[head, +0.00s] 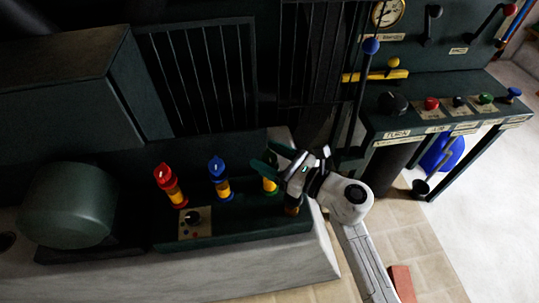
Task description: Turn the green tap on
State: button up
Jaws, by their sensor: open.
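The green tap (270,186) stands at the right end of a row of three taps on a dark green block. Its yellow band and green lower part show; its top is largely hidden by my gripper. My gripper (266,158) is open, its dark fingers reaching left from the white wrist over the top of the green tap. I cannot tell whether the fingers touch the tap or which way its handle points.
The blue tap (220,180) and red tap (171,187) stand left of the green one. At right, a console (450,112) carries buttons and levers, including a tall blue-knobbed lever (370,47).

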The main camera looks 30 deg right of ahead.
jog(key=b+v, duration=0.1)
jog(key=v, duration=0.9)
jog(key=shift+s+d+b, duration=0.15)
jog(key=shift+s+b, duration=0.1)
jog(key=shift+b, duration=0.15)
